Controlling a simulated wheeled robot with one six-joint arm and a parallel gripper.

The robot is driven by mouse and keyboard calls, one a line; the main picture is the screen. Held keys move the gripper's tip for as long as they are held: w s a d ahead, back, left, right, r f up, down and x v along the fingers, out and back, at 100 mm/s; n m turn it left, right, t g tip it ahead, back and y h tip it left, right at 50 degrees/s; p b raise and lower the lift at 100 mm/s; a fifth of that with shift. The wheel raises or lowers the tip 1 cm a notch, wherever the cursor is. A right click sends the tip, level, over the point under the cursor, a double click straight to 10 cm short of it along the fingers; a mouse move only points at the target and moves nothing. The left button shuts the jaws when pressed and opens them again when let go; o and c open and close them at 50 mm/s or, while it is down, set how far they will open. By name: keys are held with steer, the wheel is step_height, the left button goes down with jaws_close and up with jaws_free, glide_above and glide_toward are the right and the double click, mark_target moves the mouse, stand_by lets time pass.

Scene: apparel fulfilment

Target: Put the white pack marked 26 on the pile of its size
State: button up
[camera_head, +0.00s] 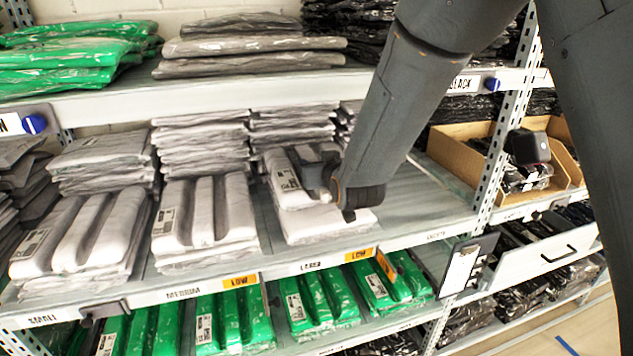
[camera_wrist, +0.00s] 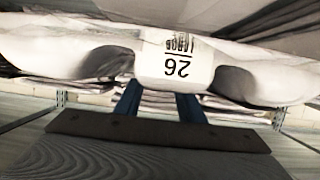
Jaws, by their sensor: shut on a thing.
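The white pack marked 26 (camera_wrist: 225,58) fills the upper wrist view, its label upside down with 26 readable. In the head view the white pack (camera_head: 278,162) is in my gripper (camera_head: 313,180), which is shut on it. The pack is over the front white pile (camera_head: 330,226) above the shelf label LARGE. Whether it touches that pile I cannot tell. My gripper's fingers (camera_wrist: 160,104) show below the pack in the wrist view. The gripper and arm hide part of the pack and pile in the head view.
White piles stand to the left above MEDIUM (camera_head: 205,228) and SMALL (camera_head: 82,240), with taller piles behind. The shelf (camera_head: 425,205) right of the LARGE pile is bare. An upright (camera_head: 492,150) and cardboard bins (camera_head: 462,152) stand further right. Green packs (camera_head: 232,318) lie below.

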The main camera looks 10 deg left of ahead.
steer(key=shift+f+p, duration=0.9)
steer(key=shift+f, duration=2)
steer(key=shift+f, duration=0.15)
steer(key=o, duration=1.3)
steer(key=shift+s+d+r, duration=0.1)
steer(key=shift+s+r, duration=0.05)
steer(key=shift+r, duration=0.05)
steer(key=b+v, duration=0.4)
steer(key=v, duration=0.7)
steer(key=shift+s+d+r, duration=0.15)
steer(key=shift+s+d, duration=0.1)
steer(key=shift+s, duration=0.05)
